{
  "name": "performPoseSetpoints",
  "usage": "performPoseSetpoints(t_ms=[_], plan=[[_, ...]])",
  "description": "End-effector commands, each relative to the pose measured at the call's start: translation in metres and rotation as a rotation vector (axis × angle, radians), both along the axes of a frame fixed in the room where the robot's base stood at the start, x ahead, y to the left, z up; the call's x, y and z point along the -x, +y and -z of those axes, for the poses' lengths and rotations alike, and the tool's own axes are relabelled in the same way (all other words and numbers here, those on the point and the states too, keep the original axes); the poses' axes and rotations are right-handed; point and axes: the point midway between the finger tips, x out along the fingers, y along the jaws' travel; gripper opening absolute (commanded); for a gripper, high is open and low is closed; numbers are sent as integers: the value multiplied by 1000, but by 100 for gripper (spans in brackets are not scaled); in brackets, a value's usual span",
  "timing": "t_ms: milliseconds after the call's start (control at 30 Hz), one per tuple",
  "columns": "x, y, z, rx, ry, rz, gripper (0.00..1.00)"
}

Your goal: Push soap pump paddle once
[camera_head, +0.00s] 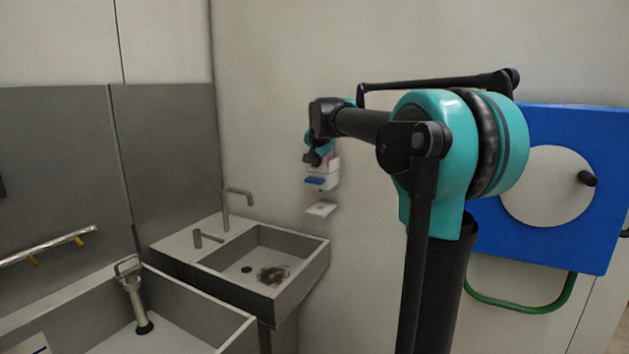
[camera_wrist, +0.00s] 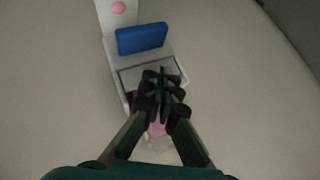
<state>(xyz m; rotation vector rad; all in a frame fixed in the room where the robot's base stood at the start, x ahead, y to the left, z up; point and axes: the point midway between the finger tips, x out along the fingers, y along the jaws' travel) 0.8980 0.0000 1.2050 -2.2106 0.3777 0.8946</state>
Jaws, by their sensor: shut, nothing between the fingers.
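The soap dispenser (camera_head: 332,180) is a small white unit on the pale wall, with a blue paddle (camera_head: 315,181) on its front. In the wrist view the blue paddle (camera_wrist: 142,38) lies just beyond my fingertips, towards the top of the picture. The white dispenser body (camera_wrist: 122,68) is partly hidden behind my fingers. My gripper (camera_wrist: 162,82) is shut and empty, over the dispenser body; I cannot tell whether it touches it. In the head view my gripper (camera_head: 313,158) is just above the paddle, with part of the dispenser's top hidden behind it.
A white tray (camera_head: 321,209) with a pink spot sits below the dispenser. To the left are a steel sink (camera_head: 312,262) with a faucet (camera_head: 226,208) and a larger basin (camera_head: 222,322). A blue wall box (camera_head: 603,190) is at the right.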

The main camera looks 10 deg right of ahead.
Motion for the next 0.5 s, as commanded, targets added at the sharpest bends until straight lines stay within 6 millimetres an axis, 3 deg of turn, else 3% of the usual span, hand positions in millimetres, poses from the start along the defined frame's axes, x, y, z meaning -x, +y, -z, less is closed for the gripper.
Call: performPoseSetpoints(t_ms=[300, 500], plan=[[0, 0, -27, 0, 0, 0, 0], [0, 0, -31, 0, 0, 0, 0]])
